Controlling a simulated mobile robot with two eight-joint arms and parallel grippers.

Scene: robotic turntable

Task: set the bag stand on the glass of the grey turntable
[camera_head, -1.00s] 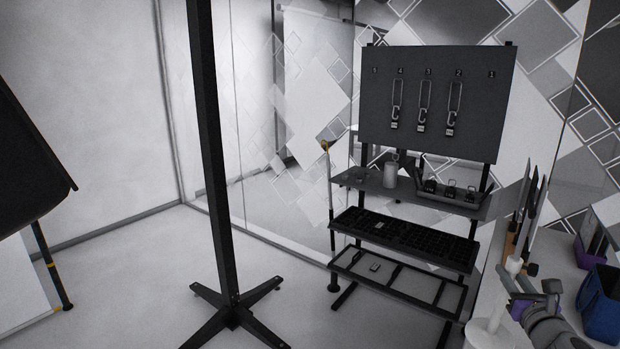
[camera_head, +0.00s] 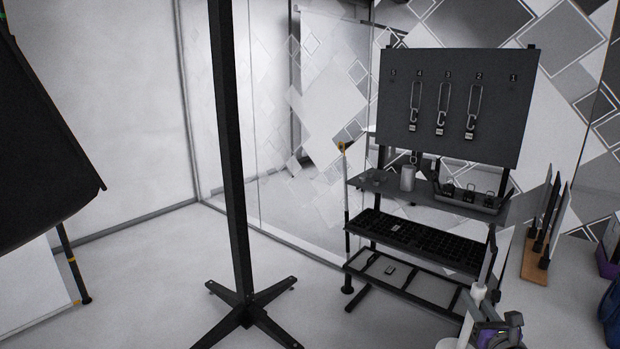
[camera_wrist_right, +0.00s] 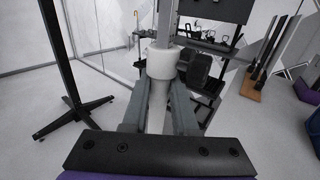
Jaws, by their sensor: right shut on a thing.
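The bag stand (camera_head: 473,315), a white upright post with a collar and a paler flat upper part, is at the lower right of the head view. Its foot is mostly cut off by the bottom edge. My right gripper (camera_head: 486,330) is shut on its post. In the right wrist view my gripper's two grey fingers (camera_wrist_right: 160,112) close around the post below the white collar (camera_wrist_right: 161,62) of the stand. The stand looks about upright. I cannot make out the grey turntable or its glass. My left gripper is not in view.
A black pole (camera_head: 232,180) on a cross-shaped foot stands left of centre. A shelf rack (camera_head: 420,235) with a dark hook board (camera_head: 450,105) stands behind the bag stand. A wooden block (camera_head: 537,262) with upright panels is at the right. Pale floor lies open between pole and left wall.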

